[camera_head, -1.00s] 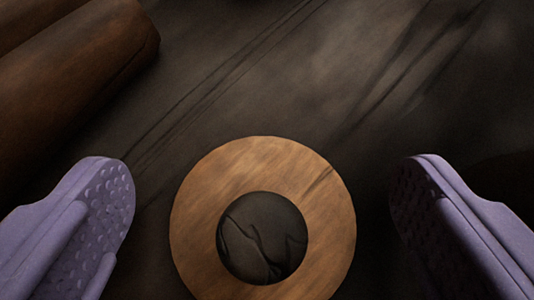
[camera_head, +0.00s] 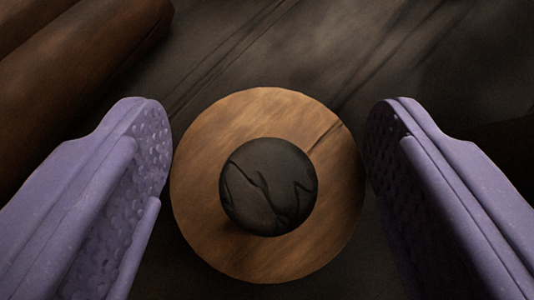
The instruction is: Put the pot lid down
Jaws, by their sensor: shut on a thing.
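The pot lid (camera_head: 205,190) is a round, brown wooden disc with a dark, veined round knob (camera_head: 268,187) in its middle. I see it from above, in the centre of the view, with the knob facing me. My gripper (camera_head: 268,135) has two purple, dimpled fingers, one on each side of the lid. It is shut on the lid, with the fingers at the left and right of its rim. The lid's underside is hidden.
A dark grey-brown surface (camera_head: 270,45) with dark streaks spreads behind the lid. Brown, rounded, log-like things (camera_head: 80,80) lie at the upper left. The surface behind and to the upper right of the lid looks clear.

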